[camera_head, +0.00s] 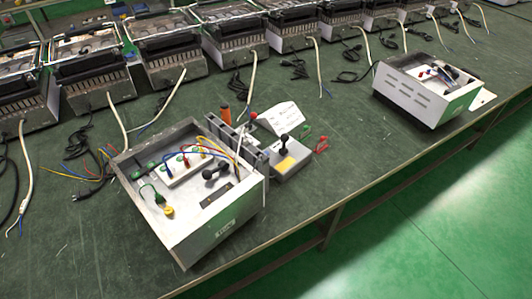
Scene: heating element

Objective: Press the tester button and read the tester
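A grey open-topped metal box (222,226), which looks like the tester, stands near the table's front edge at left centre. It holds a white strip with green and red terminals and blue, yellow and red wires (190,160). A yellow round knob or button (168,211) sits at its front left, with a small dark panel (215,199) to its right. I cannot read anything on the panel. Right of the box is a smaller grey unit (290,164) with a black lever and a yellow label. Neither of my grippers is in view.
A row of metal heater units (178,60) with loose cables lines the back of the green table (350,140). Another open box (425,92) stands at the right edge.

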